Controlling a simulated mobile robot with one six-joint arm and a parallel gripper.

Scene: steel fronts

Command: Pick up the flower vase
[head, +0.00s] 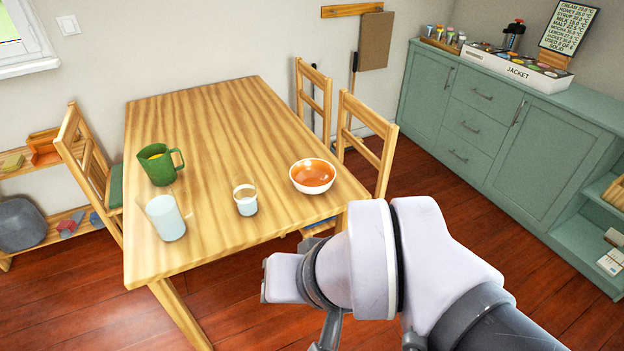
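I see no vase with flowers in the head view. On the wooden table (225,120) stand a tall clear glass vessel (165,218) with pale blue contents, near the front left, and a smaller clear glass (245,200) to its right. I cannot tell whether either is the vase. My arm's pale wrist is in front of the table's right front corner. Dark parts that look like my gripper (370,340) show at the bottom edge. Its fingertips are cut off, so its opening and any contents are hidden.
A green cabinet (480,125) runs along the right wall. The table's far half is clear.

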